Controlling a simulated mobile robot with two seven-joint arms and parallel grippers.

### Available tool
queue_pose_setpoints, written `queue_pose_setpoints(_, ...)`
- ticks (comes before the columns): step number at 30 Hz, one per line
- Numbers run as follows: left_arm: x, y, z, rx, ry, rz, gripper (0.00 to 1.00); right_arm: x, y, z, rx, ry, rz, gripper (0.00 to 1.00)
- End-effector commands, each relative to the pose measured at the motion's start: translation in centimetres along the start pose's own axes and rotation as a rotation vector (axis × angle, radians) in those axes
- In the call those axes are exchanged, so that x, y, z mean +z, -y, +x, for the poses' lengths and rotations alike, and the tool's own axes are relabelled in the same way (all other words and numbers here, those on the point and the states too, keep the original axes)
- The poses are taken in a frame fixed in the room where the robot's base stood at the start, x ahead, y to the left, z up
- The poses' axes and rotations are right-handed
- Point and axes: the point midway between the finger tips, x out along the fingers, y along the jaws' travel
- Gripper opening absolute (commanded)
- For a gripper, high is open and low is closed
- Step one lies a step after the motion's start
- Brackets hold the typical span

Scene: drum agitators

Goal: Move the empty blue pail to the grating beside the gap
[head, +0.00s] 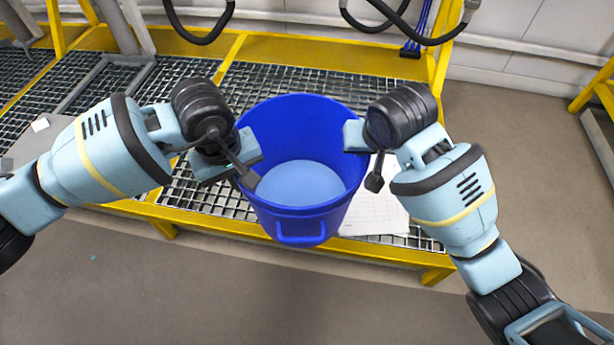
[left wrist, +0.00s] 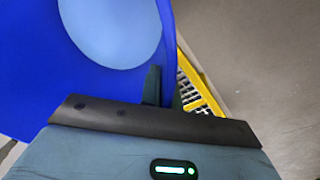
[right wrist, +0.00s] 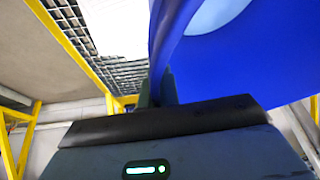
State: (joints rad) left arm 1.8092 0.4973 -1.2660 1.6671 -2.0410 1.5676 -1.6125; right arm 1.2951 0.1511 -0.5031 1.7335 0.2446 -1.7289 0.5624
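The blue pail (head: 302,212) is upright with its open top toward the head camera. Its pale blue bottom shows and nothing lies inside. My left gripper (head: 248,158) is at the pail's left rim and my right gripper (head: 354,138) is at its right rim. Both appear shut on the rim. The pail wall also shows close up in the left wrist view (left wrist: 40,60) and the right wrist view (right wrist: 245,70). The pail overlaps the front part of the grating (head: 210,198); its underside is hidden, so contact with the grating is unclear. I cannot clearly make out the gap.
White paper sheets (head: 378,212) lie on the grating right of the pail. A yellow beam (head: 390,252) edges the grating in front. Black hoses (head: 400,32) hang at the back. Bare floor (head: 240,290) is clear in front.

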Motion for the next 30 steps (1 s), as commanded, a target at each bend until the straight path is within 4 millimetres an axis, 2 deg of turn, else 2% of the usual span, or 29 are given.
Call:
queue_pose_setpoints(17,-0.2,0.1,-0.3,0.001,-0.007,-0.003,0.0,-0.2,-0.4,-0.2,0.007,-0.008,0.007,0.0)
queue_pose_setpoints(30,0.9,0.8,0.5,0.002,-0.004,0.028,0.0,2.1,-0.6,-0.3,0.021,-0.01,0.033,0.0)
